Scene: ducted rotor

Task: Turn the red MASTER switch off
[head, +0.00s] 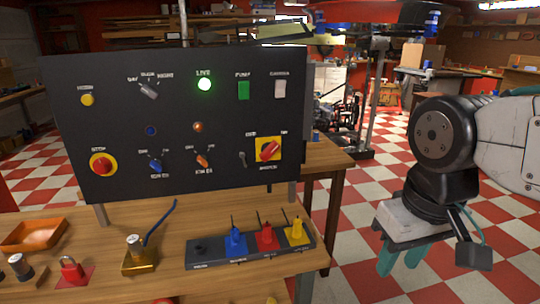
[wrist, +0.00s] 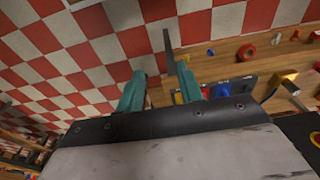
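The red MASTER switch (head: 269,150) is a rotary handle on a yellow plate at the lower right of the dark panel (head: 120,110) in the head view. Its handle slants toward the upper right, where a small label sits; another label is at the upper left. The green LIVE lamp (head: 204,85) is lit. My gripper (head: 401,262) hangs to the right of the panel, well apart from the switch, with its teal fingers pointing down. In the wrist view my gripper (wrist: 160,84) shows its two fingers apart with nothing held between them. The switch does not clearly show there.
A wooden bench (head: 170,222) below the panel bears a strip with blue, red and yellow plugs (head: 296,234), a red padlock (head: 72,270), a brass block (head: 140,262) and an orange tray (head: 35,235). A round red button (head: 103,164) is at the panel's lower left. Checkered floor lies open right of the bench.

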